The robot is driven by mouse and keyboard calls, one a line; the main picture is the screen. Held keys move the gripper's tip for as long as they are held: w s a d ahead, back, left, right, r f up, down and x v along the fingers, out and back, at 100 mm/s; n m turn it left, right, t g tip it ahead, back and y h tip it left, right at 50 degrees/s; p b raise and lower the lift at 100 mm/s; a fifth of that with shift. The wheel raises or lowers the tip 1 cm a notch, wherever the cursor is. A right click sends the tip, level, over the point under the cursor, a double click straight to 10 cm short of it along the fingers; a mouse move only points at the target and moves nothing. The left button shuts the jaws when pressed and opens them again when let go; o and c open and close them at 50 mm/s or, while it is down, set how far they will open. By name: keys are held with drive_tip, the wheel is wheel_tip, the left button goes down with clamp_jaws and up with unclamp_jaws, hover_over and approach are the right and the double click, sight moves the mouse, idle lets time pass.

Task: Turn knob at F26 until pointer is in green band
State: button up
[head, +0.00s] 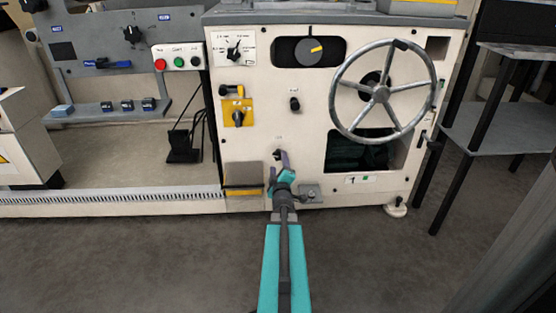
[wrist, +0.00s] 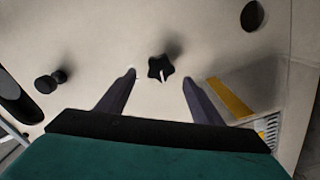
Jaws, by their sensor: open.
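A small black star-shaped knob (wrist: 161,68) with a white mark sits on the cream panel, between my gripper's fingertips in the wrist view. In the head view a small dark knob (head: 278,154) shows low on the panel at my gripper. My gripper (wrist: 160,77) is open, its two purple fingers on either side of the star knob, with gaps on both sides. It also shows in the head view (head: 280,163). The label above the knob is too small to read, so I cannot confirm F26. No green band is clear around it.
The machine's cream panel carries a large handwheel (head: 381,92), a round gauge with a yellow pointer (head: 316,49), a black dial (head: 233,53) and a yellow switch plate (head: 237,113). A grey box (head: 243,175) juts out left of my gripper. Open floor lies in front.

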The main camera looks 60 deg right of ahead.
drive_tip(key=p+v, duration=0.7)
drive_tip(key=shift+s+a, duration=0.2)
drive_tip(key=shift+s, duration=0.05)
idle(0.4)
drive_tip(key=shift+a, duration=0.15)
idle(0.4)
